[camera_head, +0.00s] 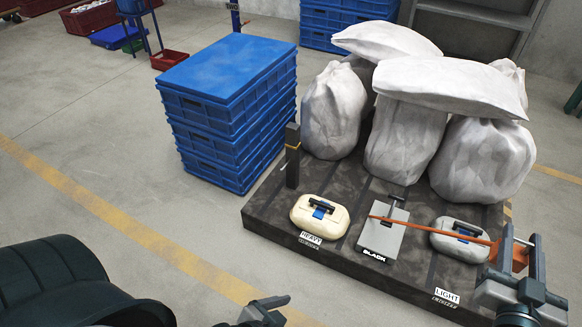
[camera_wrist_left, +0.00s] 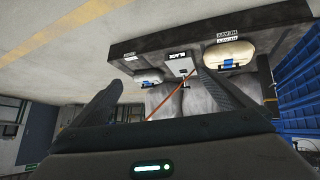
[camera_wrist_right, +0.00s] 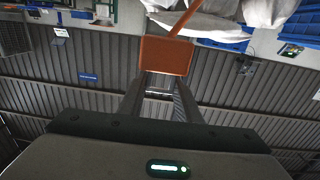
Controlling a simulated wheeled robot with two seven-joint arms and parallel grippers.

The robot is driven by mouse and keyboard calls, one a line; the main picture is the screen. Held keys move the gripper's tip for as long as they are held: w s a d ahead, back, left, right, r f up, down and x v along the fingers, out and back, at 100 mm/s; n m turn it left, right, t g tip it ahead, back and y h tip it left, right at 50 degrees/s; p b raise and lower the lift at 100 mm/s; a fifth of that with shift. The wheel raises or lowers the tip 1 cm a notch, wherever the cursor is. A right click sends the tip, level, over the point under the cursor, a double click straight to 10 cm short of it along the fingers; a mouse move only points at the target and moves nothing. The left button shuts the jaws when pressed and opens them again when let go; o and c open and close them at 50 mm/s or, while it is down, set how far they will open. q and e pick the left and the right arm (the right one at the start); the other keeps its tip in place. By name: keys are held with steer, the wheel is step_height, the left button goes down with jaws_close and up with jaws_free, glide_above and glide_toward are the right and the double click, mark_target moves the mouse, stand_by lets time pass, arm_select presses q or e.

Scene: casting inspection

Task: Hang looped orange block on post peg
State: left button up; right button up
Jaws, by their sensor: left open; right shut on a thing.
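The orange block (camera_head: 520,256) is held in my right gripper (camera_head: 519,242) at the right front corner of the dark platform. A long thin orange strap or loop (camera_head: 432,228) runs left from it across the view of the grey box and the LIGHT casing. The block also fills the space before the fingers in the right wrist view (camera_wrist_right: 165,56). The dark upright post (camera_head: 292,158) with a yellowish band stands at the platform's left edge, well away from the block; its peg is hard to make out. My left gripper (camera_head: 264,310) is open and low at the front.
The platform (camera_head: 335,262) carries a cream casing (camera_head: 320,222) labelled HEAVY, a grey box (camera_head: 380,240) labelled BLACK and a grey casing (camera_head: 455,250) labelled LIGHT. White sacks (camera_head: 405,140) fill its back. Blue crates (camera_head: 228,120) stand left of the post.

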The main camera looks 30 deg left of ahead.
steer(key=shift+r, duration=0.1)
stand_by(0.4)
steer(key=shift+s+r+p, duration=0.3)
steer(key=shift+r+p, duration=0.25)
steer(key=shift+p, duration=0.25)
arm_select(q)
steer(key=s+a+f+g+y+p, duration=0.1)
steer(key=s+a+f+p, duration=0.1)
steer(key=f+p, duration=0.6)
steer(key=s+a+f+g+y+p, duration=0.1)
steer(key=a+f+p, duration=0.3)
steer(key=f+p, duration=0.4)
steer(key=shift+s+a+f+g+y, duration=0.3)
steer(key=shift+s+f+g, duration=0.25)
steer(key=shift+f, duration=0.65)
arm_select(e)
steer(key=s+r, duration=0.9)
steer(key=r, duration=0.4)
arm_select(q)
steer(key=shift+c, duration=0.3)
